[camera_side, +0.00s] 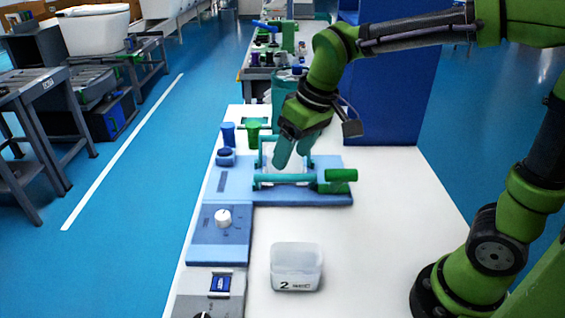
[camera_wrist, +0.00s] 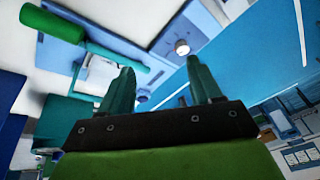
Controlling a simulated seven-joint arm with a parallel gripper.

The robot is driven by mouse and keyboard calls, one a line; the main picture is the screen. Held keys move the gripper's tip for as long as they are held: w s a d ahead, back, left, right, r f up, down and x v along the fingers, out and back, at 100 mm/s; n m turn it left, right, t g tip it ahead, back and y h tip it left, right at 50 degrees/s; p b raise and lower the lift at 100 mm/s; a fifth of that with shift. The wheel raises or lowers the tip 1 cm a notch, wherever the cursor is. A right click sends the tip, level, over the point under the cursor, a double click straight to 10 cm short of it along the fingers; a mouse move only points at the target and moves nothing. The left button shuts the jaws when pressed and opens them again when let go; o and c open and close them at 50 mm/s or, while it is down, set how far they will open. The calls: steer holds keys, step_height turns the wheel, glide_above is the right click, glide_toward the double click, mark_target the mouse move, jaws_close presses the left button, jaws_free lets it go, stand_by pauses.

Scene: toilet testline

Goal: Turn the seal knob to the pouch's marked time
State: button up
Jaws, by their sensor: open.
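A white round knob (camera_side: 223,217) stands on a blue panel (camera_side: 212,250) at the left of the bench. It also shows in the wrist view (camera_wrist: 182,47), beyond and between my fingertips. My gripper (camera_side: 292,158) is open and empty, with its teal fingers pointing down over the teal-framed fixture, away from the knob. The two spread fingers show in the wrist view (camera_wrist: 161,78). A pale patch (camera_side: 287,178) lies inside the fixture frame, partly hidden; I cannot tell if it is the pouch. I can read no time marking, and the knob's pointer is too small to read.
The fixture has a green handle (camera_side: 341,175). A clear bin (camera_side: 297,268) marked 2 stands in front. A grey box (camera_side: 212,290) with a blue display sits at the near left. The white bench is clear at right.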

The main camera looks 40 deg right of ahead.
mark_target(222, 214)
steer(key=w+a+f+n+g+h, duration=0.1)
steer(key=w+a+f+n+g, duration=0.1)
steer(key=w+a+n, duration=0.35)
steer(key=w+a+f+n+g, duration=0.1)
steer(key=w+a+n, duration=0.2)
steer(key=w+n, duration=0.5)
steer(key=f, duration=0.5)
steer(key=f+m, duration=0.1)
steer(key=f, duration=0.5)
steer(key=w+f+m, duration=0.1)
steer(key=f, duration=0.5)
steer(key=shift+a, duration=0.1)
steer(key=shift+c, duration=0.3)
steer(key=c, duration=1)
